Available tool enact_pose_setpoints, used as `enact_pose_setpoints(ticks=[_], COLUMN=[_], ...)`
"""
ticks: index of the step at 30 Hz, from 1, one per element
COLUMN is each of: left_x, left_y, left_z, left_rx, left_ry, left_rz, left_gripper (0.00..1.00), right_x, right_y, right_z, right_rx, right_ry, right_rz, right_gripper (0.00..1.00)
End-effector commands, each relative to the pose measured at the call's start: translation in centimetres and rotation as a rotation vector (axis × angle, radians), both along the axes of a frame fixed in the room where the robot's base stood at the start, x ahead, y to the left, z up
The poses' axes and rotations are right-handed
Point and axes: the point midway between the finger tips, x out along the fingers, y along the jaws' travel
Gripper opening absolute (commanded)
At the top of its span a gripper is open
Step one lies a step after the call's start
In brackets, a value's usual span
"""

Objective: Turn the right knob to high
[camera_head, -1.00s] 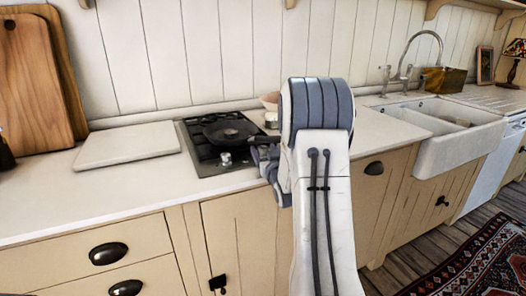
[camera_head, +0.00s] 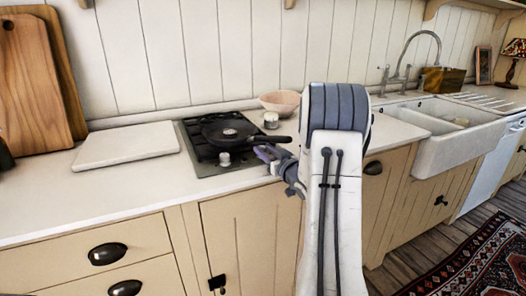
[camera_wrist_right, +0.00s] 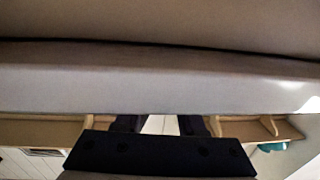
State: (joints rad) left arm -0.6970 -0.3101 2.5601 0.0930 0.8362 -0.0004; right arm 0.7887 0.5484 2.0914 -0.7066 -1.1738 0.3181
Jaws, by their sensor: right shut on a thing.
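The black hob (camera_head: 205,166) is set in the counter, with a black frying pan (camera_head: 222,132) on it. One pale knob (camera_head: 224,159) shows at the hob's front and looks like the left one. My right gripper (camera_head: 261,153) is at the hob's front right corner, below the pan handle (camera_head: 272,139). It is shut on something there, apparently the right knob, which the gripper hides. The setting of that knob cannot be read. In the right wrist view my gripper (camera_wrist_right: 160,125) shows two dark fingers, and no knob can be made out. My left gripper is not in view.
The pan handle sticks out to the right just above my gripper. A pinkish bowl (camera_head: 281,101) and a small pale cylinder (camera_head: 271,120) stand behind it. A white board (camera_head: 127,145) lies left of the hob. The front left counter is clear.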

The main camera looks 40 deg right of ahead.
Motion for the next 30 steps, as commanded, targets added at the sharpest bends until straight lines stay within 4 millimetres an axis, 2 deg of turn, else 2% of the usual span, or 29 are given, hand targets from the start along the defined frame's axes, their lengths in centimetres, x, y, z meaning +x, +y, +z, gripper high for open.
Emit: enact_pose_setpoints(ticks=[15,30], left_x=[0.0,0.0], left_y=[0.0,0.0], left_z=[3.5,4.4], left_rx=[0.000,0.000], left_ry=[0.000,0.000], left_rz=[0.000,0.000], left_gripper=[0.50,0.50], right_x=[0.2,0.4], right_y=[-1.1,-1.3], right_z=[0.3,0.2], right_rx=[-0.001,-0.001], right_ry=[-0.002,-0.004], right_rz=[0.402,0.539], right_gripper=[0.00,0.00])
